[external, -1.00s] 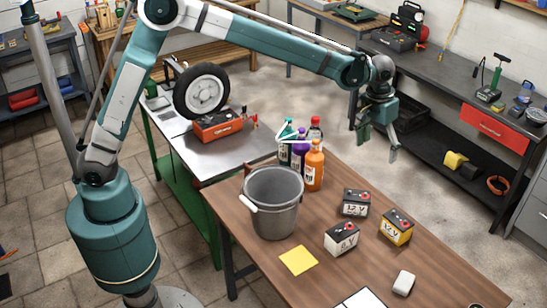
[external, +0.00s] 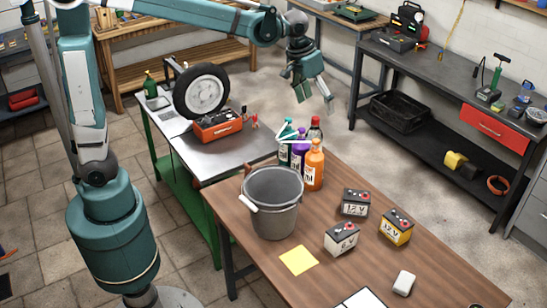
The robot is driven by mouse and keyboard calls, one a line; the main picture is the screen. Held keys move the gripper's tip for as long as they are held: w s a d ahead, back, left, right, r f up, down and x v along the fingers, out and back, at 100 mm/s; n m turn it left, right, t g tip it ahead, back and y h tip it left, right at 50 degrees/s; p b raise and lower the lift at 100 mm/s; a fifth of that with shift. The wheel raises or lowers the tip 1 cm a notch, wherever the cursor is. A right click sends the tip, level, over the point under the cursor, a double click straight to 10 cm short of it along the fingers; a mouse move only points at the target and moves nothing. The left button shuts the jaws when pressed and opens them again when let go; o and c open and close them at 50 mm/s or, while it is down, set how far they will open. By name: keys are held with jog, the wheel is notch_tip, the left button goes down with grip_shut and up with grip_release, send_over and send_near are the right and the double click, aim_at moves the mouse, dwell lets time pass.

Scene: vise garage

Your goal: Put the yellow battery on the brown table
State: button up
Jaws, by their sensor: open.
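The yellow battery (external: 396,228), with a dark top and a 12 V label, stands on the brown table (external: 445,258) toward its right edge. A grey 12 V battery (external: 355,203) and a white-fronted 6 V battery (external: 341,239) stand to its left. My gripper (external: 313,103) is open and empty, in the air over the floor behind the brown table. It is well above and behind the batteries, far from the yellow one.
A grey bucket (external: 273,205), several bottles (external: 314,165), a yellow note (external: 298,260) and a small white block (external: 403,282) are on the brown table. A dark workbench (external: 450,85) stands right.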

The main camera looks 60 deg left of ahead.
jog(key=s+a+r+t, duration=0.1)
jog(key=s+a+r, duration=0.1)
jog(key=s+a, duration=0.7)
jog(key=s+a+f+t, duration=0.1)
jog(key=s+a+f, duration=0.1)
jog(key=s+a, duration=0.2)
jog(key=s+a+f+t, duration=0.1)
jog(key=s+a+f, duration=0.2)
jog(key=s, duration=0.7)
jog(key=s+a+f+t+y, duration=0.1)
jog(key=s+a+f, duration=0.1)
jog(key=s+a, duration=0.5)
jog(key=shift+s+a+f, duration=0.2)
jog(key=shift+s+f, duration=0.1)
jog(key=shift+s, duration=0.05)
